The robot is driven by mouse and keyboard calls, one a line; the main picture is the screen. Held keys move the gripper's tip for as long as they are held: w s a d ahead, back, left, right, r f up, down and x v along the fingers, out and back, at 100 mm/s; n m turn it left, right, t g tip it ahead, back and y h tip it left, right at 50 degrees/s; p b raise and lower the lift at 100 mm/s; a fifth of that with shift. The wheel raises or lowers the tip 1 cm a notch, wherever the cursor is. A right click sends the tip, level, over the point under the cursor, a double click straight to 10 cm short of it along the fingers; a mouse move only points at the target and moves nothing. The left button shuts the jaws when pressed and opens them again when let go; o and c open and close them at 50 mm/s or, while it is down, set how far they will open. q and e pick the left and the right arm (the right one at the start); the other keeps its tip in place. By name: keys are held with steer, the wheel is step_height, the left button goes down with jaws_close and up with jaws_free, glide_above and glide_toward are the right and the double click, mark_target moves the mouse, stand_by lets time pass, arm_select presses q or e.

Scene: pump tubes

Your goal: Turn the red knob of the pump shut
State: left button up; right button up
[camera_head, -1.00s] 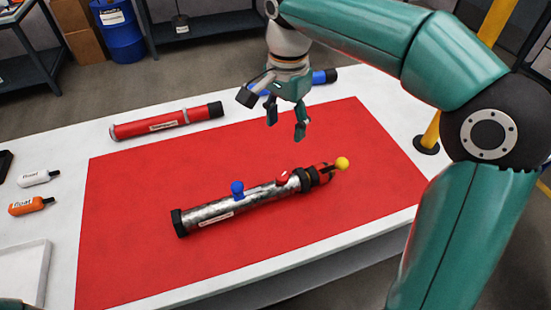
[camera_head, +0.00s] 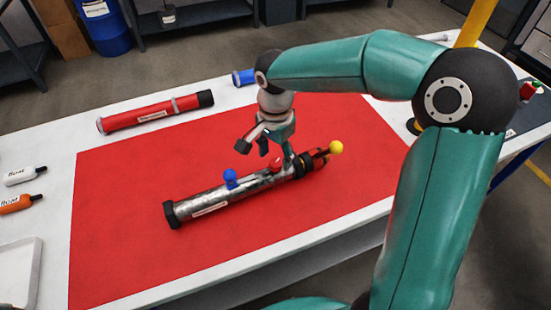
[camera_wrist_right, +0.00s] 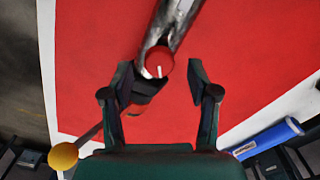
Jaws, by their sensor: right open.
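The silver pump (camera_head: 215,197) lies on the red mat (camera_head: 120,245), with a blue knob (camera_head: 231,179), a red knob (camera_head: 276,165) and a yellow ball-ended lever (camera_head: 336,147) at its right end. My right gripper (camera_head: 274,152) is just above and behind the red knob, partly beside it in the head view. In the right wrist view, its open fingers (camera_wrist_right: 160,82) are spread to either side of the red knob (camera_wrist_right: 159,62), with nothing held between them. The knob's white mark runs nearly upright there. I cannot tell whether a finger touches the pump. My left gripper is not in view.
A red tube (camera_head: 155,112) lies behind the mat, and a blue tube (camera_head: 243,77) shows partly behind my right arm. White and orange bottles (camera_head: 17,203) and a white tray (camera_head: 38,262) are at the left. The mat in front of the pump is clear.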

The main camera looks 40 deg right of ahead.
steer(key=shift+f, duration=0.9)
steer(key=shift+c, duration=0.2)
jaws_close()
